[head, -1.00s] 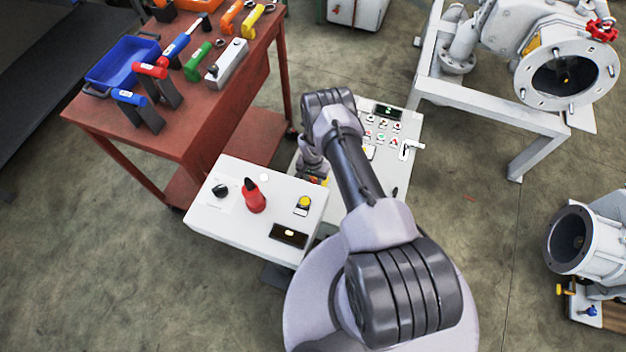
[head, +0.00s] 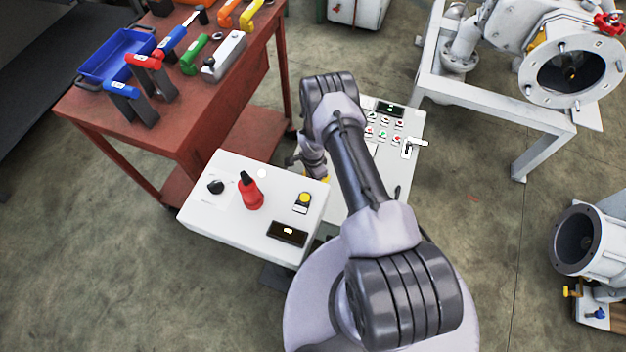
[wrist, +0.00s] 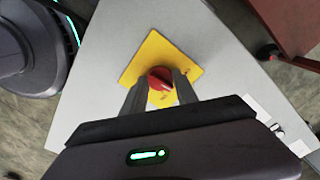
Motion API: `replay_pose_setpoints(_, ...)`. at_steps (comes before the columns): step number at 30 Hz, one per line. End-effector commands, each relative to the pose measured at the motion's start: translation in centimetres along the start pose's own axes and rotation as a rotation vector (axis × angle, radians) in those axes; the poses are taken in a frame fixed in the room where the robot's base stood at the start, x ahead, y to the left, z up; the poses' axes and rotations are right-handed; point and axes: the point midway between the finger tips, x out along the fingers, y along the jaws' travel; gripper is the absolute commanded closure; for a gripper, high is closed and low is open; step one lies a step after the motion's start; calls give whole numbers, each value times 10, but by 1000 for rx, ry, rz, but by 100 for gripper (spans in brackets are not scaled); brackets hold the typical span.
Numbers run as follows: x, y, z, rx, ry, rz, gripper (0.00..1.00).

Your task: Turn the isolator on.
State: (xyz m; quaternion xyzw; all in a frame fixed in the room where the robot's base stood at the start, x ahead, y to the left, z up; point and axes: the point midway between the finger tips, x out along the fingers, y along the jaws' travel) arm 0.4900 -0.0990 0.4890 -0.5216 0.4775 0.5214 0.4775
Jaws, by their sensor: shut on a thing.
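The isolator shows in the wrist view as a red rotary knob (wrist: 160,75) on a square yellow plate (wrist: 148,50), fixed to a pale grey panel (wrist: 105,35). My gripper (wrist: 160,84) has one finger on each side of the red knob and is shut on it. The fingers hide part of the knob, and its exact turn angle is hard to read. In the head view my arm covers the knob, and only a sliver of the yellow plate (head: 325,179) shows beside my wrist.
In the head view, a button panel (head: 404,172) lies under my arm. A white control box (head: 229,219) with a red switch stands to the left. A red tool bench (head: 190,125) is behind it. A pump frame (head: 490,105) stands at right. Bare floor lies front left.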

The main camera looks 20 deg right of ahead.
Motion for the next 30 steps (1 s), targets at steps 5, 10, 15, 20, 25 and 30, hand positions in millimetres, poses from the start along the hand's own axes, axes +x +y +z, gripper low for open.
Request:
replay_pose_setpoints(5, 2, -1, -1, 162, 1, -2, 100)
replay_pose_setpoints(10, 2, 0, -1, 324, 0, -1, 100)
replay_pose_setpoints(15, 2, 0, 0, 481, 0, 0, 100)
replay_pose_setpoints(20, 1, 0, -1, 614, 0, -1, 100)
replay_pose_setpoints(25, 1, 0, 0, 729, 0, 0, 100)
replay_pose_setpoints(30, 1, 0, -1, 814, 0, 0, 100)
